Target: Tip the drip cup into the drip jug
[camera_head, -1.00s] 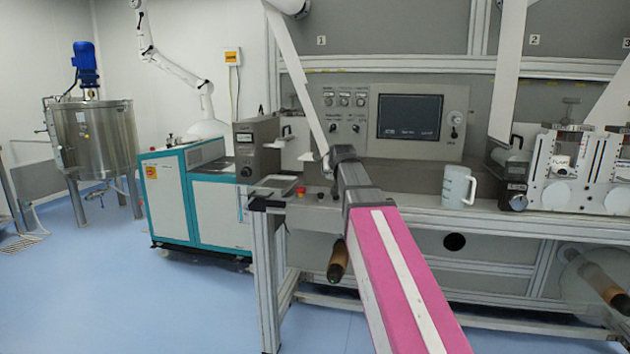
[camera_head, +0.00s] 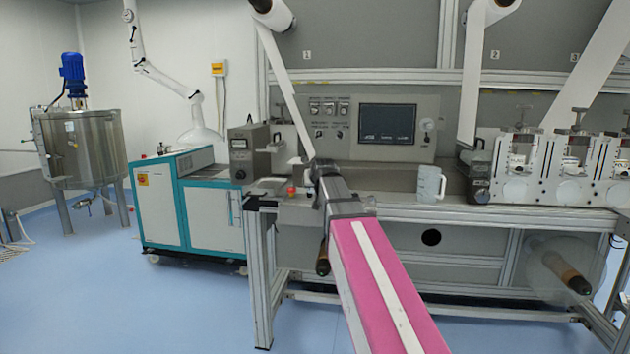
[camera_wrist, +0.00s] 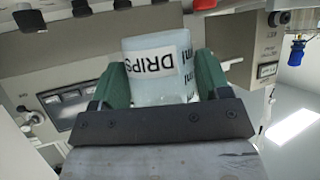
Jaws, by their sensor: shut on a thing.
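The drip cup (camera_wrist: 150,58) is a pale, translucent cup with a white label reading DRIPS. In the wrist view it sits between the green fingers of my gripper (camera_wrist: 160,82), which are shut on it. That view is turned over, with a ceiling light low in the picture; I cannot tell the cup's tilt or contents. In the head view my arm hides most of the gripper and cup, in front of the control panel. The drip jug (camera_head: 431,184), a pale jug with a handle on its right, stands upright on the machine's ledge, right of my gripper and apart from it.
The control panel (camera_head: 388,128) with a dark screen stands behind the ledge. White web strips (camera_head: 473,75) hang down left of the slitting units (camera_head: 560,168). A teal and white cabinet (camera_head: 190,205) stands at left. The blue floor (camera_head: 160,310) is clear at front left.

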